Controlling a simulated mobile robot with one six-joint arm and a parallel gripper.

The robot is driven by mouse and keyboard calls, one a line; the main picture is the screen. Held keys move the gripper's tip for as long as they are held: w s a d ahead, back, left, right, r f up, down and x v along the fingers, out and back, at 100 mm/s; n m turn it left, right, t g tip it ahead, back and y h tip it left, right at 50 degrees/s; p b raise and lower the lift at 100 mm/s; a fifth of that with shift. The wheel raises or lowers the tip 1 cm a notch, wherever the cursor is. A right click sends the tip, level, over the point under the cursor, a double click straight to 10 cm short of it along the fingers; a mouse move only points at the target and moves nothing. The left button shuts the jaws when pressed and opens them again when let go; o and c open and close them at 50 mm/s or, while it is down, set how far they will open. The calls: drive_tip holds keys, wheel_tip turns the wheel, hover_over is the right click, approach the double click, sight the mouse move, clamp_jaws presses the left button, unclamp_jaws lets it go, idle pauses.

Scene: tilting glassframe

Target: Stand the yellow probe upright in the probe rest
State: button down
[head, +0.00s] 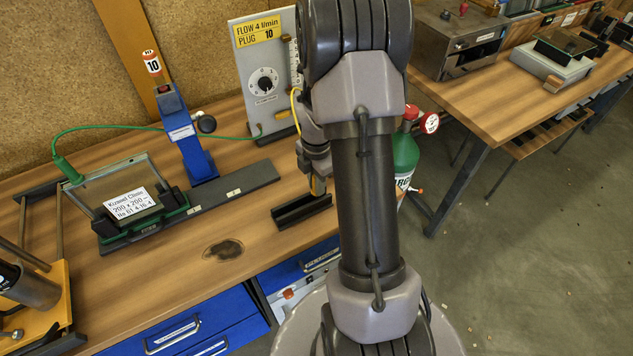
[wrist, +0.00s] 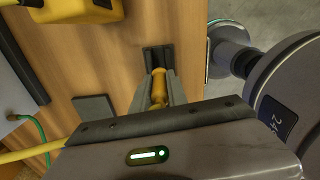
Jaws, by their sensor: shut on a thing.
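The yellow probe (wrist: 158,82) is between the fingers of my gripper (wrist: 158,98) in the wrist view, and the fingers are shut on it. In the head view my gripper (head: 318,186) is low over the bench, partly hidden by my arm, with a bit of yellow between its fingers. The black probe rest (head: 297,213) is a low channel-shaped piece on the bench near its front edge. It also shows in the wrist view (wrist: 157,55), just past the probe's end. I cannot tell whether the probe touches the rest. A yellow hose (wrist: 30,156) shows at lower left.
A grey flow panel (head: 253,55) with a dial stands behind. A green-edged frame (head: 112,182) with a white label sits at left beside a blue post (head: 186,135). A green gas cylinder (head: 406,155) stands right. Bare bench lies around a dark stain (head: 225,249).

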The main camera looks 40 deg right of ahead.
drive_tip(key=shift+f+b, duration=0.5)
drive_tip(key=shift+f, duration=0.3)
drive_tip(key=c, duration=1.2)
unclamp_jaws()
drive_tip(key=shift+c, duration=0.2)
drive_tip(key=shift+r, duration=0.1)
wheel_tip(320, 180, up, 17)
drive_tip(key=p, duration=0.5)
drive_tip(key=shift+r+p, duration=0.15)
drive_tip(key=shift+p, duration=0.2)
drive_tip(key=shift+a, duration=0.1)
